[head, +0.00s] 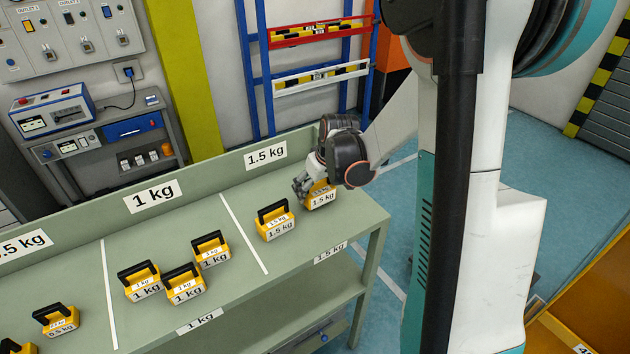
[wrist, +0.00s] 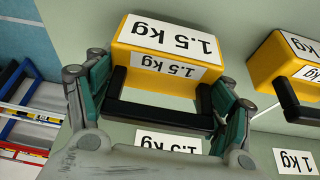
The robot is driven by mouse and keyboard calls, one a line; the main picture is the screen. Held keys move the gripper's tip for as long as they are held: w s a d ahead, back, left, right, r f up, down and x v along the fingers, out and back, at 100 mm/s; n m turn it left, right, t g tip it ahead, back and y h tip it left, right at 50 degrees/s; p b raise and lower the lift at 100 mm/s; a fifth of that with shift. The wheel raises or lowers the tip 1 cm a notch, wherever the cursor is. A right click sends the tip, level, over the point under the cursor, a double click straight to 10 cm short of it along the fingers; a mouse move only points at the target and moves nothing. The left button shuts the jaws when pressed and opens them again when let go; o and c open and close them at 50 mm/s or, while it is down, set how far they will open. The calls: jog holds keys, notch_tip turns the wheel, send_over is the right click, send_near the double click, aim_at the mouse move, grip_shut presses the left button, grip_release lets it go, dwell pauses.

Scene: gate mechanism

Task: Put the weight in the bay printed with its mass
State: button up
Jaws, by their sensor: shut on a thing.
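A yellow weight labelled 1.5 kg (head: 321,197) with a black handle is at the right end of the bench, in the bay marked 1.5 kg. My gripper (head: 304,186) is shut on it. In the wrist view the fingers (wrist: 158,108) sit at both ends of the handle of this weight (wrist: 165,45). I cannot tell whether its base touches the bench. The 1.5 kg bay has a wall label (head: 265,153) and a front edge label (head: 330,252). Another 1.5 kg weight (head: 276,226) stands to the left in the same bay.
White lines divide the green bench (head: 240,285). Several 1 kg weights (head: 184,288) stand in the middle bay, marked 1 kg (head: 152,196). A 0.5 kg weight (head: 58,322) is in the left bay. A raised back board runs behind the bays. Bench space in front of the held weight is clear.

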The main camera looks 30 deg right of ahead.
jog(key=shift+f, duration=0.5)
jog(key=shift+f, duration=0.2)
jog(key=o, duration=2.1)
jog(key=shift+r, duration=0.1)
jog(key=p+v, duration=0.3)
jog(key=v, duration=0.9)
jog(key=shift+r, duration=0.1)
